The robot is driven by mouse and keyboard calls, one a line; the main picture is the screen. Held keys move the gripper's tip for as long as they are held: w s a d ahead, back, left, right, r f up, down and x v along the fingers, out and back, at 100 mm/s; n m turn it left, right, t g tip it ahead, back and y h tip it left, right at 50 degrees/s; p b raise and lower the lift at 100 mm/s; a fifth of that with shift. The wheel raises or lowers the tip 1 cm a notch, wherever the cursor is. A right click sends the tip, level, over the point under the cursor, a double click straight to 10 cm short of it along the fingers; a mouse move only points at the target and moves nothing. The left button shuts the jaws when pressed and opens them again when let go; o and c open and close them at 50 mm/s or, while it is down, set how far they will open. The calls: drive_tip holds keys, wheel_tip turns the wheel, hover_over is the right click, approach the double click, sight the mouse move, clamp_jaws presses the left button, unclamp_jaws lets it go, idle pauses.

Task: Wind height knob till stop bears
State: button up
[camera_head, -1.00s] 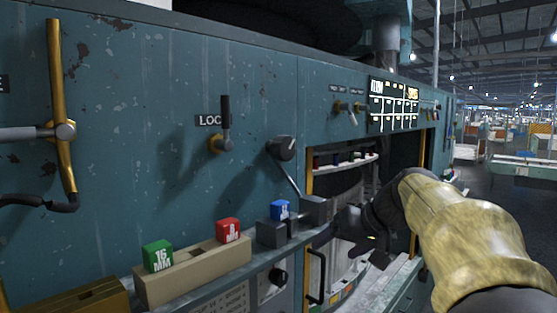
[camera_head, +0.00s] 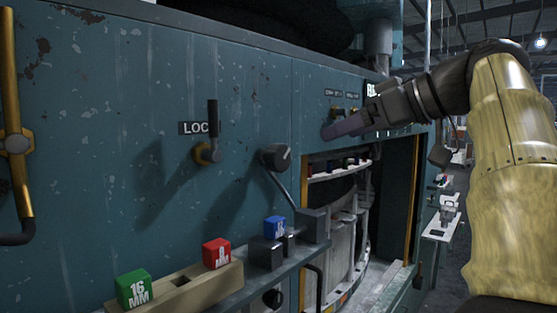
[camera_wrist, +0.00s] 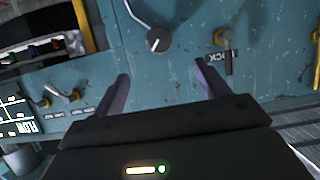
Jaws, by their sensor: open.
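A round dark knob (camera_head: 275,157) with a pale mark sits on the teal panel; a thin bent rod runs down from it. It also shows in the wrist view (camera_wrist: 158,39), beyond my fingertips. My gripper (camera_head: 343,127) is open and empty, right of the knob and above the panel's opening; in the wrist view its fingers (camera_wrist: 163,84) are spread, apart from the knob. On the ledge a blue block (camera_head: 276,228) sits by two dark blocks, one in front (camera_head: 266,251) and one to the right (camera_head: 313,226). I cannot tell whether they touch it.
A lever marked LOCK (camera_head: 209,151) is left of the knob. Green (camera_head: 133,290) and red (camera_head: 216,253) blocks sit in a beige holder (camera_head: 232,276). Small switches (camera_wrist: 63,97) and a lit display (camera_wrist: 14,116) lie near my gripper. Space before the knob is clear.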

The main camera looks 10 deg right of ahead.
sight(284, 157)
drive_tip(key=p+x, duration=0.2)
drive_tip(key=x, duration=1.5)
drive_tip(key=shift+w+f, duration=0.2)
drive_tip(key=shift+w, duration=0.1)
drive_tip(key=shift+s, duration=0.1)
drive_tip(key=c, duration=1)
drive_tip(key=shift+o, duration=0.2)
drive_tip(key=shift+m+p, duration=0.3)
drive_tip(key=shift+p, duration=0.05)
drive_tip(key=shift+m+g+y, duration=0.6)
drive_tip(key=shift+m+y, duration=0.3)
drive_tip(key=shift+m, duration=0.3)
drive_tip(key=shift+r+m+g+y, duration=0.1)
drive_tip(key=shift+m+g+y, duration=0.2)
drive_tip(key=shift+m+y, duration=0.7)
